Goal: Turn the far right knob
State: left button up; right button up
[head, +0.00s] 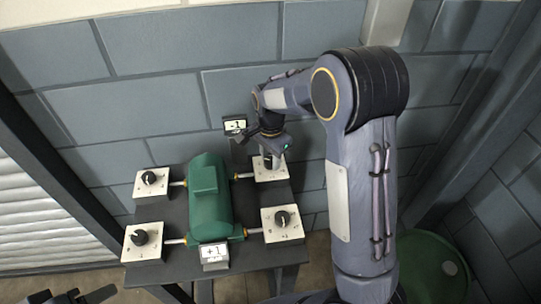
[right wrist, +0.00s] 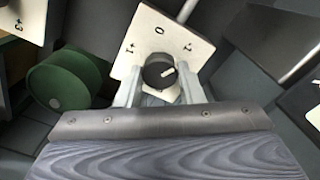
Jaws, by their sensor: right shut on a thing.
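The far right knob (head: 268,163) is black and sits on a square white plate (head: 279,174) at the back right of the dark stand. My right gripper (head: 271,152) reaches down to it from above. In the right wrist view the round knob (right wrist: 158,72) stands between the two fingers of the gripper (right wrist: 160,92), which is shut on it. The plate (right wrist: 150,35) there has a 0 mark at its top middle and further marks at both sides. A small display (head: 235,125) behind seems to read -1. My left gripper (head: 82,297) shows only partly at the bottom left edge.
A green casing (head: 208,195) lies mid-stand, with rods to the plates. A display (head: 214,252) at the front seems to read +1. A green drum (head: 430,268) stands right.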

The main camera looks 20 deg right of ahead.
aim_at(271, 160)
jog(key=shift+m, duration=0.3)
jog(key=o, duration=1)
notch_tip(271, 160, up, 8)
jog(key=shift+f, duration=0.1)
dwell(0.4)
